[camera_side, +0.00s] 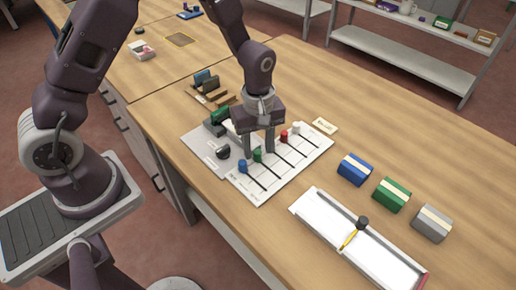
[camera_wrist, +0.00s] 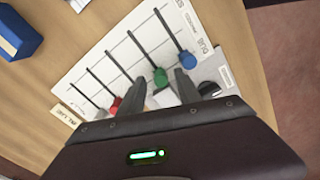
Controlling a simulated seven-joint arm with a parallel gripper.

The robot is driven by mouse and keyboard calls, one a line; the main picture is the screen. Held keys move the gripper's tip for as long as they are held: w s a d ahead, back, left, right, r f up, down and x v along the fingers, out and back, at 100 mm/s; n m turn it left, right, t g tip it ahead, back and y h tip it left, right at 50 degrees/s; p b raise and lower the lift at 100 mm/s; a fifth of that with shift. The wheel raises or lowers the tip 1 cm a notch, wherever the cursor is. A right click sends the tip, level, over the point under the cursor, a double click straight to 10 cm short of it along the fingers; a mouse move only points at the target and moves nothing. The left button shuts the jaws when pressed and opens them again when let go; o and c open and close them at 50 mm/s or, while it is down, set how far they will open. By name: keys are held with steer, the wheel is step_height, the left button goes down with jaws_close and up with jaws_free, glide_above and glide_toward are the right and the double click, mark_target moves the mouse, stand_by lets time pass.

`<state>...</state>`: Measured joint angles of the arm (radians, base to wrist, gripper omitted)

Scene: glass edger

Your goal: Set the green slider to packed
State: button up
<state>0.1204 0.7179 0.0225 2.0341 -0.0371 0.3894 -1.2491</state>
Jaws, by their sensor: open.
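The slider panel (camera_side: 262,192) is a white board on the bench with several dark slots. The green slider (camera_side: 257,156) is a small green knob at the upper-left end of its slot in the side view; its slot runs toward the lower right. It also shows in the wrist view (camera_wrist: 160,76). My gripper (camera_side: 260,155) is open and low over the panel, with one finger on either side of the green knob. I cannot tell whether the fingers touch it. The blue slider (camera_side: 243,166) is beside it, outside the fingers. The red slider (camera_side: 283,135) is on the other side. Slot markings are unreadable.
A black dial (camera_side: 223,152) is on the grey plate left of the sliders. A white slider (camera_side: 296,128) is past the red one. Blue (camera_side: 355,169), green (camera_side: 391,194) and grey (camera_side: 431,222) boxes and a white tray (camera_side: 318,212) lie to the right.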

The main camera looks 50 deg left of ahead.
steer(key=shift+f, duration=0.6)
jaws_close()
steer(key=shift+d+r, duration=0.1)
stand_by(0.9)
